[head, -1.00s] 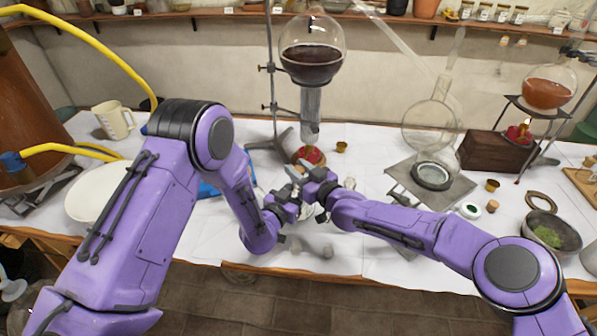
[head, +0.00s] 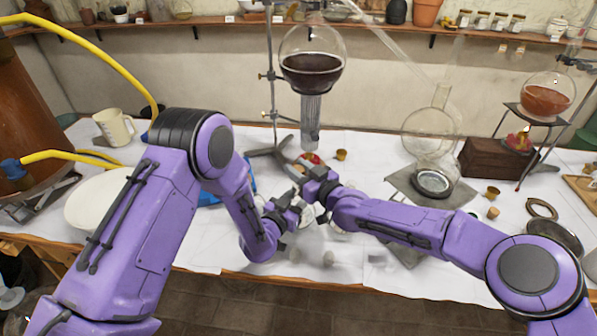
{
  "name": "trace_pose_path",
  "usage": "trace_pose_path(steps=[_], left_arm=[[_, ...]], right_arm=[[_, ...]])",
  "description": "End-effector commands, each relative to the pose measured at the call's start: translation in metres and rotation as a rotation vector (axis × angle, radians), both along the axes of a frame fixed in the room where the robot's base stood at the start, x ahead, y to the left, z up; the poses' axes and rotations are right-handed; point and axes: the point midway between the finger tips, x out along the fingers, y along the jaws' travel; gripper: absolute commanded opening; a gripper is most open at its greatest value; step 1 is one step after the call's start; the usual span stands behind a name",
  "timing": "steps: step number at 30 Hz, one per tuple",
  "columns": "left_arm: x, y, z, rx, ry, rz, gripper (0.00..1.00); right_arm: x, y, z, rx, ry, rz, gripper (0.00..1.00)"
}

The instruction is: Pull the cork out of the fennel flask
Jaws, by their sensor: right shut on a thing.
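My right gripper (head: 298,176) is above the middle of the table, pointing left. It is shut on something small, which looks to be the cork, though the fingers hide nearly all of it. My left gripper (head: 296,205) is just below and left of it, close to the right one. Its fingers are too small and covered to show whether they are open. The fennel flask cannot be made out clearly; it may be hidden among the two grippers. Pale round shapes show behind and below my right wrist, partly covered.
A round flask of dark liquid (head: 312,72) hangs on a stand behind the grippers, above a red burner (head: 311,158). A clear flask (head: 432,135) stands right of it. A loose cork (head: 493,213), a brass cup (head: 491,193) and a ring (head: 541,207) lie at right.

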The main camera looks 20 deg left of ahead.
Motion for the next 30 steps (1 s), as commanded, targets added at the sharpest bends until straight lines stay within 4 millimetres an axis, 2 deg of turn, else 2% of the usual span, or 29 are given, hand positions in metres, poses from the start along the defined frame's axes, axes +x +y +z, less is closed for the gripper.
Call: trace_pose_path(steps=[16, 17, 18, 19, 27, 30], left_arm=[[0.0002, 0.0001, 0.0004, 0.0, -0.001, 0.0, 0.15], [0.0005, 0.0001, 0.001, 0.0, -0.003, 0.001, 0.5], [0.0005, 0.0001, 0.001, 0.0, -0.002, 0.001, 0.63], [0.0005, 0.0001, 0.0009, 0.0, -0.002, 0.001, 0.7], [-0.0008, 0.0001, -0.0004, 0.0, 0.001, 0.0, 0.7], [-0.0089, 0.0007, -0.001, 0.001, 0.002, -0.001, 0.7]], right_arm=[[0.0001, -0.0002, 0.0075, 0.0, 0.0, -0.001, 0.0], [0.0001, -0.0002, 0.0076, 0.0, 0.0, -0.001, 0.0], [0.0001, -0.0002, 0.0076, 0.0, 0.0, -0.001, 0.0], [0.0001, -0.0002, 0.0076, 0.0, 0.0, -0.001, 0.0], [0.0, -0.0002, 0.007, 0.0, 0.0, -0.001, 0.0], [0.0, -0.0002, 0.004, -0.001, 0.0, 0.0, 0.0]])
